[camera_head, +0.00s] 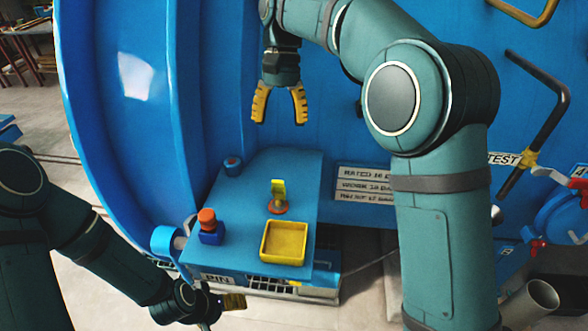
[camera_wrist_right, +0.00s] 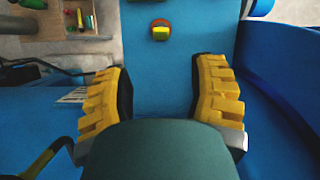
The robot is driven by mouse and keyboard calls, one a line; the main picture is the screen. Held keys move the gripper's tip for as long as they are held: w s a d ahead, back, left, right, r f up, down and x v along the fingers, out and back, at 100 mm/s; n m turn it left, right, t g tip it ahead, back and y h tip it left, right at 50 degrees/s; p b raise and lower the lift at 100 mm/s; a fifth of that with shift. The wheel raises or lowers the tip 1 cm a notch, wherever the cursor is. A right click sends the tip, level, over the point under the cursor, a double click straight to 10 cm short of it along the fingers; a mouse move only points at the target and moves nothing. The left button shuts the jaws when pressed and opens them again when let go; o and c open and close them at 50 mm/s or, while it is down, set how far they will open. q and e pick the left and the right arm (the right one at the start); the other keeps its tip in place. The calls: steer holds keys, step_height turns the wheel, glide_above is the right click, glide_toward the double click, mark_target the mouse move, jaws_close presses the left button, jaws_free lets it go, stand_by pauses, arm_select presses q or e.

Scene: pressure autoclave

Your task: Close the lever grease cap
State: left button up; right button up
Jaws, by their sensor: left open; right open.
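A small yellow upright lever on a round orange base (camera_head: 278,197), which looks like the lever grease cap, stands on the blue shelf (camera_head: 250,185) in the head view. Its lever points up. An orange and yellow piece, probably the same cap, shows in the right wrist view (camera_wrist_right: 160,30), beyond the fingers. My right gripper (camera_head: 280,118) is open and empty, above and behind the cap, pointing down. My left gripper (camera_head: 228,302) is low, at the front left below the shelf. It is open, with its fingers partly hidden, and apart from the cap.
A yellow tray (camera_head: 285,243) sits on the shelf in front of the cap. An orange knob on a blue block (camera_head: 208,225) stands at the left, and a small blue and red button (camera_head: 233,166) at the back. The big blue vessel (camera_head: 220,80) rises behind. A black lever (camera_head: 535,120) is at the right.

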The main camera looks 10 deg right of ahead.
mark_target(278, 181)
steer(key=shift+m, duration=0.9)
steer(key=x, duration=1.3)
steer(key=shift+a+f, duration=0.15)
steer(key=shift+f, duration=0.25)
steer(key=shift+s, duration=0.1)
jaws_close()
